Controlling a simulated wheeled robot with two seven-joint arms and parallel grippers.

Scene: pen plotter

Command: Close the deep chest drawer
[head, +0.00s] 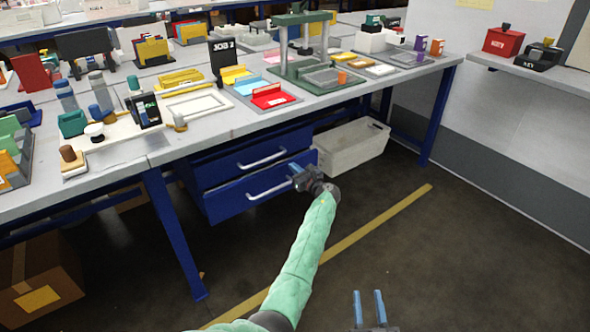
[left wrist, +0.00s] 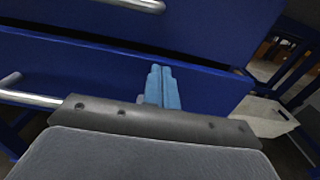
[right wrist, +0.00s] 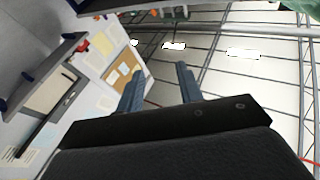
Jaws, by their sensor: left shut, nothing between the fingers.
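The deep chest drawer (head: 228,204) is the lower blue drawer under the bench, with a silver bar handle (head: 270,189). Its front appears to stand slightly out from the upper drawer (head: 225,169). In the left wrist view, a dark gap runs above the lower drawer's front (left wrist: 215,90). My left gripper (head: 295,170) is shut and empty, its fingertips (left wrist: 160,68) at that front, right of the handle; I cannot tell whether they touch. My right gripper (head: 368,293) is open and empty, low at the front; its fingers also show in the right wrist view (right wrist: 158,78).
A white bin (head: 350,148) stands on the floor right of the drawers. A blue table leg (head: 172,235) and a cardboard box (head: 38,280) are at the left. The bench top (head: 215,135) is crowded. Open floor with a yellow line (head: 375,220) lies in front and right.

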